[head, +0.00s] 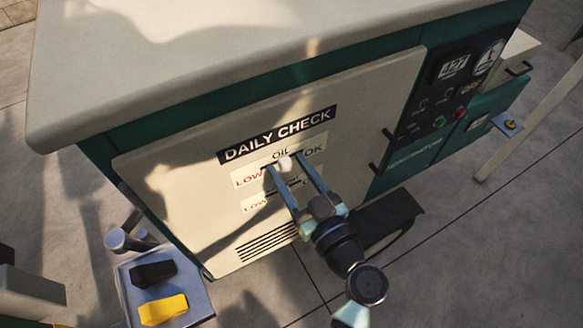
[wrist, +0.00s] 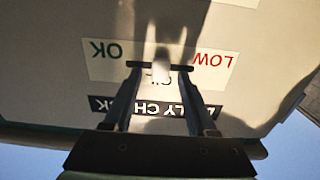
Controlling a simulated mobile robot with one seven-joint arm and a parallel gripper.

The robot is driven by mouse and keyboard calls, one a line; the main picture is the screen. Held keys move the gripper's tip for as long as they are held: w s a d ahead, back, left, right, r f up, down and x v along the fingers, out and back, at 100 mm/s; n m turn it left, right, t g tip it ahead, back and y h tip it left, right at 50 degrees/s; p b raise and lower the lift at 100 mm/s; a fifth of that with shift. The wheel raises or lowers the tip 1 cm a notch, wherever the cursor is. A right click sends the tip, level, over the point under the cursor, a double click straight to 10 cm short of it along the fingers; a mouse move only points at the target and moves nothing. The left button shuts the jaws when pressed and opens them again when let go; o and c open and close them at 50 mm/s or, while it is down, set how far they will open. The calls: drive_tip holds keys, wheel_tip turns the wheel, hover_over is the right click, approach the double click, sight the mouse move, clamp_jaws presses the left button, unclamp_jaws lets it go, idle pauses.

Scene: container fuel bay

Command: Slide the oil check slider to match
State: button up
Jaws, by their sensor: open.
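The oil check slider's pale knob (head: 285,164) stands near the middle of its slot on the white OIL strip (head: 247,176). The strip reads LOW in red at left and OK in green at right. My gripper (head: 283,161) is open, its two fingers on either side of the knob at the panel. The wrist view shows the panel upside down, with the knob (wrist: 162,69) between the fingertips (wrist: 160,66) and gaps beside it. I cannot tell whether the fingertips touch the panel. A second strip (head: 254,204) below, also marked LOW, is partly hidden by my gripper.
A DAILY CHECK label (head: 277,134) sits above the strips on the cream door (head: 180,180). A dark control panel (head: 440,95) with a display and gauge is at right. A grey tray (head: 205,304) with black and yellow blocks stands at lower left.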

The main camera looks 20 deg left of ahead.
clamp_jaws()
idle(1.3)
